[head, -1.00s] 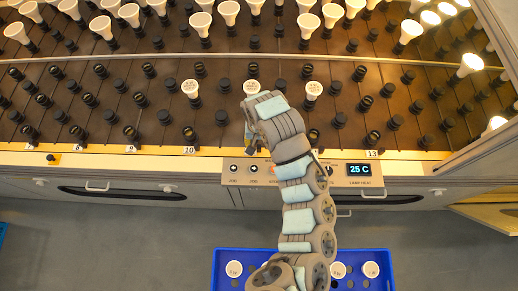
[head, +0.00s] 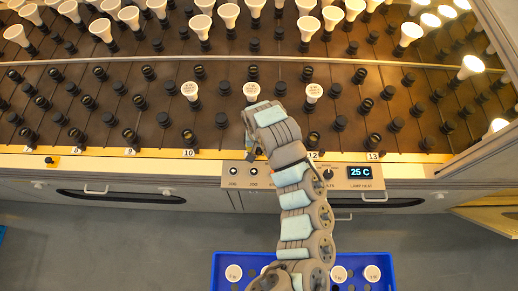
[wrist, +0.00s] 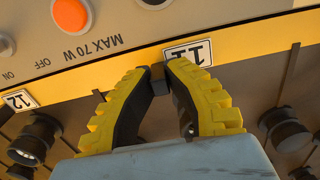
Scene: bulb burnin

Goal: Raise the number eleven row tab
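The number eleven label (wrist: 188,53) shows upside down on the yellow front strip in the wrist view; in the head view my arm hides it. The number eleven row tab (wrist: 158,80) is a small dark piece at the strip beside the label. My gripper (wrist: 157,75) has its two yellow-and-black fingers closed in around this tab, one tip on each side, seemingly touching it. In the head view my gripper (head: 254,152) is at the rack's front edge, mostly hidden by my wrist.
The dark rack (head: 160,100) holds several sockets, some with white bulbs. A control panel (head: 240,174) with knobs and a 25 C display (head: 360,171) lies just in front. An orange button (wrist: 70,14) is near my fingers. A blue crate (head: 225,262) with bulbs stands on the floor.

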